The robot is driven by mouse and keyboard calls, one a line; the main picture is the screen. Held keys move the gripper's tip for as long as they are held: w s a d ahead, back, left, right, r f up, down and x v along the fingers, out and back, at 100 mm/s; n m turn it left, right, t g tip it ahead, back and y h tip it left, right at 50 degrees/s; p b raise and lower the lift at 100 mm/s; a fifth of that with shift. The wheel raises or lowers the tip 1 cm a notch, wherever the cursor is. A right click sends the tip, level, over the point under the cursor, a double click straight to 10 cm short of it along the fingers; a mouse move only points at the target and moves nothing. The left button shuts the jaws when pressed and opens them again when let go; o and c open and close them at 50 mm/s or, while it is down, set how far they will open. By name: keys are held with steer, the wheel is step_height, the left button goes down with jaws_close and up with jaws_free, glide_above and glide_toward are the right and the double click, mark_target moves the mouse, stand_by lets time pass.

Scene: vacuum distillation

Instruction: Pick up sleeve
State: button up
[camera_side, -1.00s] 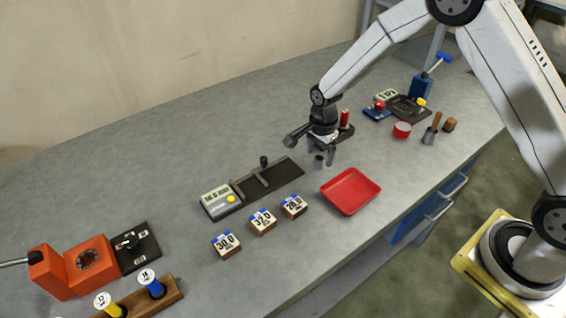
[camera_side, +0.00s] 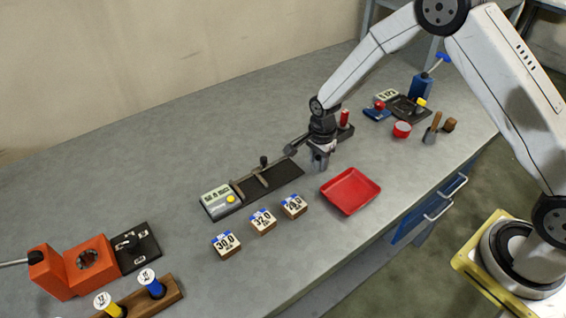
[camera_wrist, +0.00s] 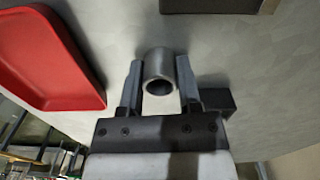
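The sleeve (camera_wrist: 158,62) is a short grey metal tube with an open, dark bore. In the wrist view it sits between the two fingers of my gripper (camera_wrist: 160,80), which lie close against its two sides with no clear gap. In the side view my gripper (camera_side: 320,167) is low over the bench, behind the red tray, and the sleeve is hidden by the fingers. I cannot tell whether the sleeve still touches the bench.
The red tray (camera_side: 350,191) lies just right of my gripper. A black rail gauge (camera_side: 265,182) with a display unit (camera_side: 220,200) lies to the left. Labelled wooden blocks (camera_side: 262,221) stand in front. A dark stand with a red piece (camera_side: 344,119) is close behind.

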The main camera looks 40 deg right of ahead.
jaws_close()
steer(key=shift+r, duration=0.1)
steer(key=shift+r, duration=0.7)
steer(key=s+r, duration=1.1)
steer(key=s, duration=0.3)
steer(key=shift+d+r, duration=0.2)
steer(key=shift+d, duration=0.05)
